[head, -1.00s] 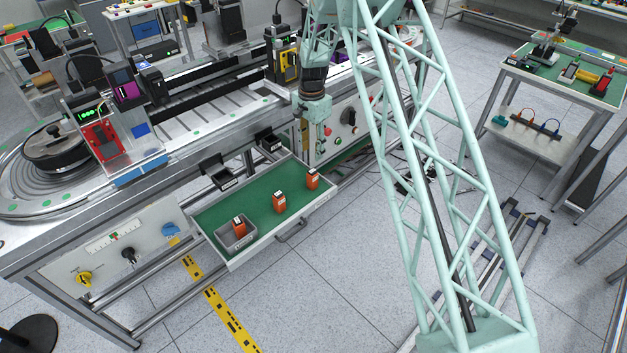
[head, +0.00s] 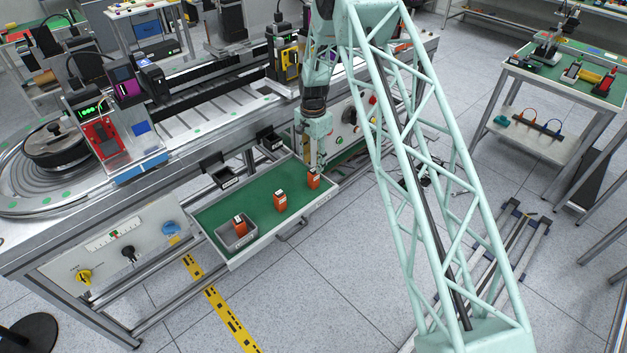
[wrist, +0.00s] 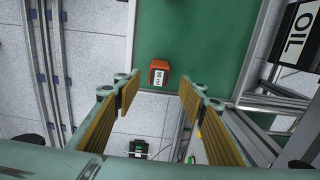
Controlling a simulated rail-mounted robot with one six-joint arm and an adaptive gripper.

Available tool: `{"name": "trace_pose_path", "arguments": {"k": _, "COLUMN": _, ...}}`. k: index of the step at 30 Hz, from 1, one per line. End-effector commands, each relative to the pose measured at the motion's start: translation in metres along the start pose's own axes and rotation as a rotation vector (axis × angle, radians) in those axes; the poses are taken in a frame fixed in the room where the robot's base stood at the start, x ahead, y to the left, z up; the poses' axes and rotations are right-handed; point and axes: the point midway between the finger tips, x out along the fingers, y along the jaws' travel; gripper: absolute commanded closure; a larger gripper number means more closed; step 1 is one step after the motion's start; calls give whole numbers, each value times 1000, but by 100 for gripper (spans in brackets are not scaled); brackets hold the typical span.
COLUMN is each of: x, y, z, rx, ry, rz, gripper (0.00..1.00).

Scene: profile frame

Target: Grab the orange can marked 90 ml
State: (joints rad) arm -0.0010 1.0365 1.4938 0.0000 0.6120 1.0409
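Orange cans stand on the green-lined drawer (head: 215,212) in the head view. One can (head: 313,180) is at the right end, another can (head: 280,202) is near the middle, and a third can (head: 239,227) sits in a grey bin at the left. My gripper (head: 315,163) is just above and behind the right-end can. In the wrist view, my gripper (wrist: 158,93) is open and empty. An orange can (wrist: 158,73) shows beyond the gap between its fingers, with a white label that seems to read 90 ml. The labels in the head view are too small to read.
The grey bin (head: 224,237) takes up the drawer's left end. Small black bins (head: 270,142) hang on the bench behind the drawer. A black box marked OIL (wrist: 297,35) shows at upper right in the wrist view. Green mat lies bare between the cans.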

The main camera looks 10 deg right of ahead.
Motion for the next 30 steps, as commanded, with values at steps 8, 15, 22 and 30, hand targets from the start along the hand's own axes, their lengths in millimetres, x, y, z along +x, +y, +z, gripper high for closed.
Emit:
{"name": "trace_pose_path", "arguments": {"k": 8, "x": 14, "y": 0, "z": 0, "rx": 0, "ry": 1, "rz": -1, "gripper": 62}}
{"name": "trace_pose_path", "arguments": {"k": 15, "x": 14, "y": 0, "z": 0, "rx": 0, "ry": 1, "rz": -1, "gripper": 62}}
{"name": "trace_pose_path", "arguments": {"k": 22, "x": 20, "y": 1, "z": 0, "rx": 0, "ry": 0, "rz": 0, "gripper": 62}}
{"name": "trace_pose_path", "arguments": {"k": 30, "x": 47, "y": 3, "z": 1, "rx": 0, "ry": 0, "rz": 1, "gripper": 62}}
